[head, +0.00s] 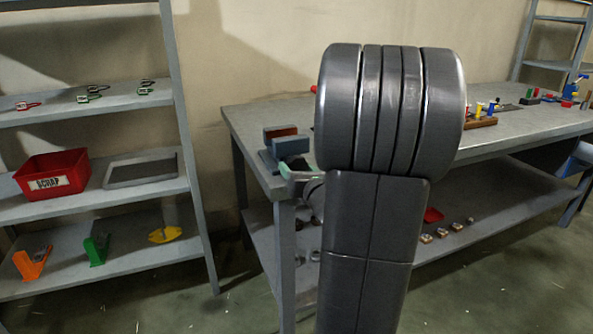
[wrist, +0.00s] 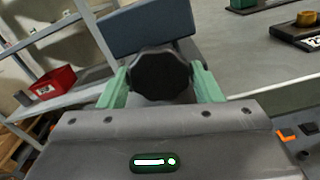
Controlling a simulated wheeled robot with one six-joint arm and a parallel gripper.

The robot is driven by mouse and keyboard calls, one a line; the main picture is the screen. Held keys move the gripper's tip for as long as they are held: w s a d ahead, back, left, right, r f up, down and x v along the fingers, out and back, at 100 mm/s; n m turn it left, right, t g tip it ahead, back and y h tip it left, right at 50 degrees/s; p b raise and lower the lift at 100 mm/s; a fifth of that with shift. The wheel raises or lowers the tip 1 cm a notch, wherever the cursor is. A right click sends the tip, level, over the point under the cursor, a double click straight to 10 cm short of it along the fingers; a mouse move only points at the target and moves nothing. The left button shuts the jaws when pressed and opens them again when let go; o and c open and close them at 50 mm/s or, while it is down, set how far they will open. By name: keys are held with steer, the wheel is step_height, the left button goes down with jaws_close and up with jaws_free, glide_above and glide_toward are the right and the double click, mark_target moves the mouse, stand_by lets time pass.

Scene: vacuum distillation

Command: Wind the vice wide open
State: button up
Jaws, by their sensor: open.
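The vice (head: 290,146) stands at the left front corner of the workbench in the head view, with a blue-grey block and a reddish-brown block. In the wrist view its blue-grey jaw (wrist: 147,27) is close, with a black faceted knob (wrist: 160,75) in front of it. My gripper (wrist: 162,92) has its green fingers apart, one on each side of the knob. I cannot tell whether they touch it. In the head view my arm hides most of my gripper, with a bit of green (head: 292,171) showing beside the vice. The screw behind the knob is hidden.
The workbench (head: 243,124) runs to the right, with coloured tools on a wooden block (head: 480,122) further along. A shelf rack at left holds a red scrap bin (head: 52,177), which also shows in the wrist view (wrist: 52,82). A gap separates rack and bench.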

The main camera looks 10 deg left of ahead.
steer(key=shift+w+a, duration=0.35)
steer(key=shift+w, duration=0.1)
steer(key=c, duration=0.6)
steer(key=shift+f+n+b, duration=0.1)
steer(key=shift+n+b, duration=0.2)
steer(key=shift+b, duration=0.2)
steer(key=n+b, duration=0.3)
steer(key=b, duration=0.1)
steer(key=shift+f, duration=0.15)
steer(key=n+b, duration=0.3)
steer(key=shift+d+n, duration=0.1)
steer(key=shift+n, duration=0.2)
steer(key=shift+r, duration=0.2)
